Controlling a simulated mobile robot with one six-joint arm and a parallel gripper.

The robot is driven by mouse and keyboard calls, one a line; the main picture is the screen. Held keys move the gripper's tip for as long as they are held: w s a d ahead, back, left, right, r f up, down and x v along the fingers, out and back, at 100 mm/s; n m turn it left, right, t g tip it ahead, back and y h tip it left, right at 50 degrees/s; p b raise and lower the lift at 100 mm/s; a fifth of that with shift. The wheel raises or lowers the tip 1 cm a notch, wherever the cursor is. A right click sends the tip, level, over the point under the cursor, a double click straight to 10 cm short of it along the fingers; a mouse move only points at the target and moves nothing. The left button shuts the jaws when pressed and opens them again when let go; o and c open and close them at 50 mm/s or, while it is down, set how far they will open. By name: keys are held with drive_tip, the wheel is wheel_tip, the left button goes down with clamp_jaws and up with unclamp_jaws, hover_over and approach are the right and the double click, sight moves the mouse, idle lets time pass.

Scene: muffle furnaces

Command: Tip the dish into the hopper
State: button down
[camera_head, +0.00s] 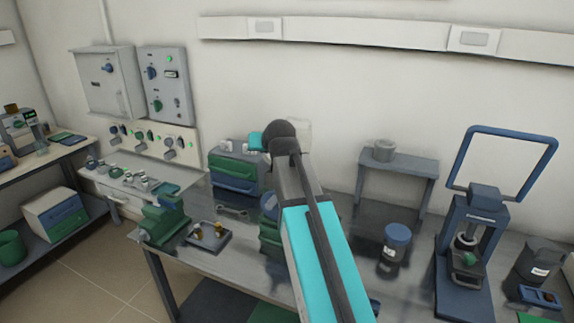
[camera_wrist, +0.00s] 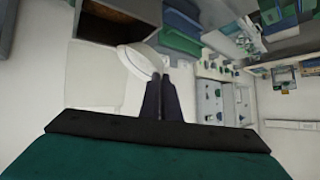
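A white round dish (camera_wrist: 138,61) is at the tips of my gripper (camera_wrist: 158,82) in the wrist view. The two dark fingers are close together on its rim, and the dish looks tilted in that view. A dark-walled open box with a brown inside (camera_wrist: 122,12) lies just beyond the dish, apart from it; it may be the hopper, but I cannot tell for sure. In the head view my arm reaches over the bench toward the back wall and hides the fingers. A pale shape (camera_head: 301,131) shows behind the arm's end, its identity unclear.
Green drawers (camera_head: 234,172) stand left of my arm, with a tray (camera_head: 209,240) and green vise (camera_head: 163,218) nearer. To the right are a grey raised stand (camera_head: 397,166), a blue-lidded jar (camera_head: 396,243) and a press with a tall blue frame (camera_head: 482,213).

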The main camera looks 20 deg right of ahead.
drive_tip(key=shift+w+a+p, duration=0.1)
drive_tip(key=shift+w+p, duration=0.15)
drive_tip(key=shift+p, duration=0.25)
drive_tip(key=shift+f+g, duration=0.2)
drive_tip(key=shift+g, duration=0.2)
drive_tip(key=w+a+g+p, duration=0.1)
drive_tip(key=w+f+n+g+h+p, duration=0.1)
drive_tip(key=p, duration=0.1)
drive_tip(key=w+a+g+p, duration=0.1)
drive_tip(key=w+p, duration=0.1)
drive_tip(key=shift+a+f+n+h, duration=0.3)
drive_tip(key=shift+f+h, duration=0.05)
drive_tip(key=shift+h, duration=0.05)
drive_tip(key=shift+w+p, duration=0.15)
drive_tip(key=shift+p, duration=0.35)
